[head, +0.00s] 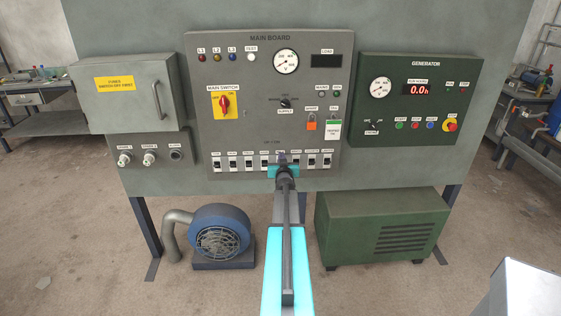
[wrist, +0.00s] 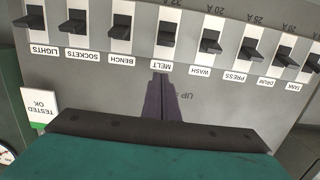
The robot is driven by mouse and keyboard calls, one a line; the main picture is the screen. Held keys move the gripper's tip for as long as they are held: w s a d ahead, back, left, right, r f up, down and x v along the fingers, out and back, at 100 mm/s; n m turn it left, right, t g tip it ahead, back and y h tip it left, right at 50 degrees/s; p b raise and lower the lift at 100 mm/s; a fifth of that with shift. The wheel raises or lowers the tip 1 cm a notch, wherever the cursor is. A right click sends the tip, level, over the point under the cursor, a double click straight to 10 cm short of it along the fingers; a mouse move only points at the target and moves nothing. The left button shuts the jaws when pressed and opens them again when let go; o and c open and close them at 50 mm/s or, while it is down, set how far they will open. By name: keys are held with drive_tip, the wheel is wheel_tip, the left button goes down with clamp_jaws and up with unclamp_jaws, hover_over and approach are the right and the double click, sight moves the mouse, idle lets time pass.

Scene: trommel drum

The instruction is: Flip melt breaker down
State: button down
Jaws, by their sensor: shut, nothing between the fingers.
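The melt breaker (wrist: 167,36) is a black lever on a white plate, in the middle of the breaker row in the wrist view, above its MELT label (wrist: 167,64). That view is upside down. Its lever stands much like its neighbours'; I cannot tell surely whether it is up or down. My gripper (wrist: 160,78) is shut and empty, its dark fingertips just at the label and apart from the lever in the picture. In the head view my gripper (head: 282,158) is at the row's middle right and hides the melt breaker.
The bench breaker (wrist: 120,30) and wash breaker (wrist: 209,42) flank it closely. The main board (head: 200,110) carries a main switch (head: 225,103), an orange padlock (head: 311,126) and a green-white tag (head: 333,128). A blower (head: 222,235) and green box (head: 350,225) stand below.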

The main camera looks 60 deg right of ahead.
drive_tip(key=shift+p+x, duration=0.3)
drive_tip(key=shift+x, duration=1.2)
drive_tip(key=shift+f, duration=0.15)
drive_tip(key=shift+s+a+f+p, duration=0.15)
drive_tip(key=shift+a+f, duration=0.05)
drive_tip(key=shift+f, duration=0.35)
drive_tip(key=shift+s+a+f+p, duration=0.15)
drive_tip(key=shift+a+f, duration=0.1)
drive_tip(key=shift+f, duration=0.3)
drive_tip(key=shift+s+a+f+p, duration=0.15)
drive_tip(key=shift+a+f, duration=0.05)
drive_tip(key=shift+f, duration=0.35)
drive_tip(key=shift+w+a+f+b, duration=0.1)
drive_tip(key=shift+f+b, duration=0.05)
drive_tip(key=shift+b, duration=0.25)
